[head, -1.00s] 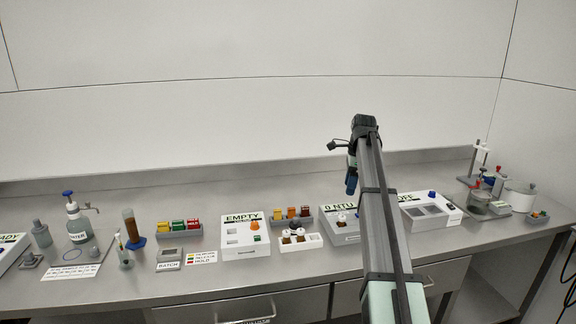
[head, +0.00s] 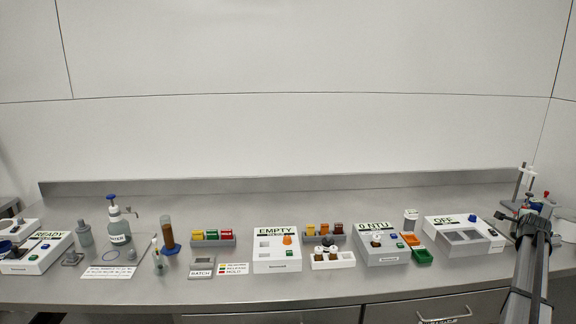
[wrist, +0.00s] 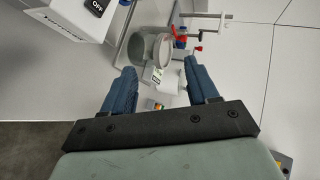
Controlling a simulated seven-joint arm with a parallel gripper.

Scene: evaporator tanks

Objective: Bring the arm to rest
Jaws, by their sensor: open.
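My arm (head: 533,270) reaches in from the lower right in the head view and extends over the right end of the bench. Beyond the fingertips, the wrist view shows a round grey vessel (wrist: 163,48) and a stand with red and blue parts (wrist: 181,36). My gripper appears apart from them.
The white OFF box (head: 465,235) is left of my arm. The 0 NTU box (head: 380,244), green tray (head: 423,257), EMPTY box (head: 277,255) and READY box (head: 37,254) stand along the steel bench (head: 300,190). Its back strip is largely clear.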

